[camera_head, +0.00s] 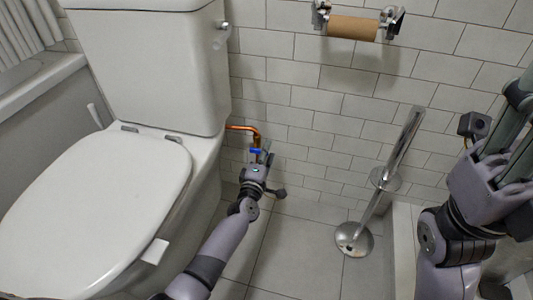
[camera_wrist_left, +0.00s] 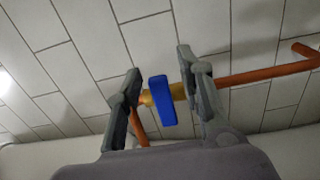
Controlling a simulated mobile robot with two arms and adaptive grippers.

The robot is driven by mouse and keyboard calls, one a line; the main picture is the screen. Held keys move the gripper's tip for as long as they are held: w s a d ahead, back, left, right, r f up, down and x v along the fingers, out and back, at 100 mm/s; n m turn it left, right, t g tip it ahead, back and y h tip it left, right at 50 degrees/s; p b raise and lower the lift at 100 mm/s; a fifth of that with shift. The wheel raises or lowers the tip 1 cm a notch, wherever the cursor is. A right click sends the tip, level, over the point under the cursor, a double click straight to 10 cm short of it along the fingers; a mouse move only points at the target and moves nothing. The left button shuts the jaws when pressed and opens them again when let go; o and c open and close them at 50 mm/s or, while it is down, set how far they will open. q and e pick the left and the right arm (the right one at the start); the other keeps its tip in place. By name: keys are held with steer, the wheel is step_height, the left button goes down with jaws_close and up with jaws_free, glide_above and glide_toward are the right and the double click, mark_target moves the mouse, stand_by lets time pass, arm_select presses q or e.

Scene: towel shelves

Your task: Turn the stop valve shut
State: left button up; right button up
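The stop valve has a blue handle (camera_head: 255,151) on a copper pipe by the wall, right of the toilet tank. In the left wrist view the blue handle (camera_wrist_left: 162,101) stands on a brass valve body (camera_wrist_left: 178,92). My left gripper (camera_head: 260,162) is at the valve in the head view. In the left wrist view the left gripper's (camera_wrist_left: 160,80) fingers are apart, one on each side of the handle, with gaps visible. My right gripper (camera_head: 510,120) is raised at the right edge, away from the valve; its finger opening is unclear.
The toilet (camera_head: 100,205) stands left of my left arm. Copper pipe (camera_wrist_left: 265,75) runs beside the valve. A chrome toilet brush stand (camera_head: 355,239) is on the floor to the right. A paper roll holder (camera_head: 353,27) is on the wall. Floor between arm and stand is clear.

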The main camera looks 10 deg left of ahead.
arm_select(q)
steer(key=s, duration=1.2)
steer(key=shift+a, duration=0.25)
